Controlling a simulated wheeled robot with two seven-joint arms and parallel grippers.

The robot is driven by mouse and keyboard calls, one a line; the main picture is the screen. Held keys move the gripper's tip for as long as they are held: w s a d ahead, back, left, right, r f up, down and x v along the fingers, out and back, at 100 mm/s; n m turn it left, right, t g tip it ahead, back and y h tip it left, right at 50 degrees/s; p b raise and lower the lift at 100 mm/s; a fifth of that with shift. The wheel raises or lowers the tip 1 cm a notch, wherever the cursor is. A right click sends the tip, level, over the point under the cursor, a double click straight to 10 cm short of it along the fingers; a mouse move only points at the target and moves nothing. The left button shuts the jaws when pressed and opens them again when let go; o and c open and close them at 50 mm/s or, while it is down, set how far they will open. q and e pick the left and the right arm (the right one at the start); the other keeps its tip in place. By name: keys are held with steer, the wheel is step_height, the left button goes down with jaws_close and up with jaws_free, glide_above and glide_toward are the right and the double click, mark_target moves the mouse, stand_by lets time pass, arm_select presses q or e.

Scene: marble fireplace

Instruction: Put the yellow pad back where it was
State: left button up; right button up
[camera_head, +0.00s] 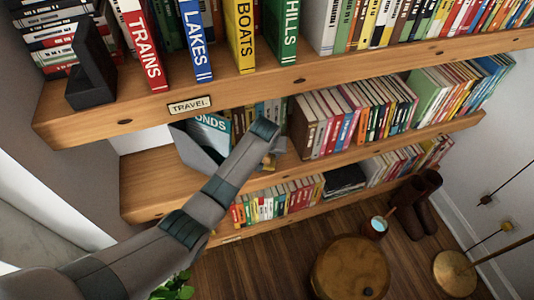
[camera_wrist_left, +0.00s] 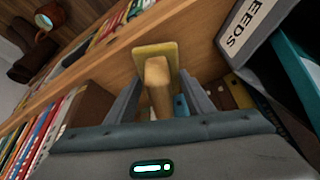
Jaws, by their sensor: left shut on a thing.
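The yellow pad (camera_wrist_left: 142,56) shows in the left wrist view as a flat yellowish piece with a light wooden handle (camera_wrist_left: 158,88) sticking out towards me. My left gripper (camera_wrist_left: 160,90) has its two grey fingers on either side of the handle and is shut on it. The pad is in front of a wooden shelf edge, and I cannot tell whether it touches the wood. In the head view my left gripper (camera_head: 271,152) is at the middle shelf, and my arm hides much of the pad there. My right gripper is in neither view.
The middle shelf (camera_head: 145,190) holds a row of books (camera_head: 350,118) to the right of my gripper and a teal book (camera_head: 212,130) to its left. The top shelf (camera_head: 220,92) overhangs it, with a black bookend (camera_head: 90,72). A round wooden stool (camera_head: 350,268) stands on the floor.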

arm_select(q)
steer(key=shift+f, duration=0.35)
steer(key=shift+f, duration=0.15)
steer(key=o, duration=1.1)
steer(key=shift+v, duration=0.85)
steer(key=v, duration=1)
steer(key=shift+r, duration=0.3)
